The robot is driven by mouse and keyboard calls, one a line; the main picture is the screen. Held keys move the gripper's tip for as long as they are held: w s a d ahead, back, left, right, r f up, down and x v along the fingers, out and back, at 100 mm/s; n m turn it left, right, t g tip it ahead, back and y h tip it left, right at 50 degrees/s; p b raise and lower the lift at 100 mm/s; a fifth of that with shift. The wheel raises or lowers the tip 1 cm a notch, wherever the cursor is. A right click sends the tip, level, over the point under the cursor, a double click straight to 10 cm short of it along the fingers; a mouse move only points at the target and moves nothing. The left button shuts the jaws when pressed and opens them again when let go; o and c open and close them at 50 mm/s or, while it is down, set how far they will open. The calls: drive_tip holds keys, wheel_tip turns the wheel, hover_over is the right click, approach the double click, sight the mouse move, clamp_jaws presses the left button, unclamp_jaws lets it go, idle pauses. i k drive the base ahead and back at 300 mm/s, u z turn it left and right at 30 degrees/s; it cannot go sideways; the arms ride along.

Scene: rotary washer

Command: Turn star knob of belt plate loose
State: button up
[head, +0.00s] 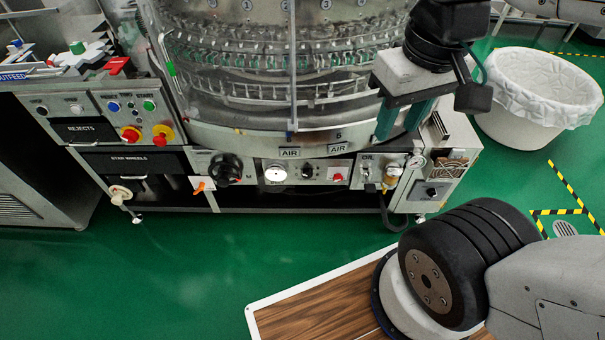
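My gripper (398,131) hangs at the upper right, in front of the round washer (245,116). Its two teal fingers point down and stand apart, with nothing visible between them. A black, lobed knob (226,168) sits on the lower front panel, left of centre; it looks like a star knob. A cream round knob (120,194) is on the panel further left, under the star-wheels label. No label shows which one belongs to the belt plate. My gripper is well to the right of both and apart from them.
Red and yellow stop buttons (163,134) are on the rejects panel at left. An orange lever (200,187) is close beside the black knob. An oil unit with a gauge (416,161) is below my gripper. A lined white bin (535,97) stands right.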

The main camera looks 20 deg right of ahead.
sight(338, 178)
drive_tip(key=u, duration=0.1)
drive_tip(key=i, duration=0.85)
drive_tip(key=z, duration=2.3)
drive_tip(key=k, duration=0.8)
drive_tip(key=u, duration=1.4)
drive_tip(key=i, duration=0.5)
drive_tip(key=u, duration=1.75)
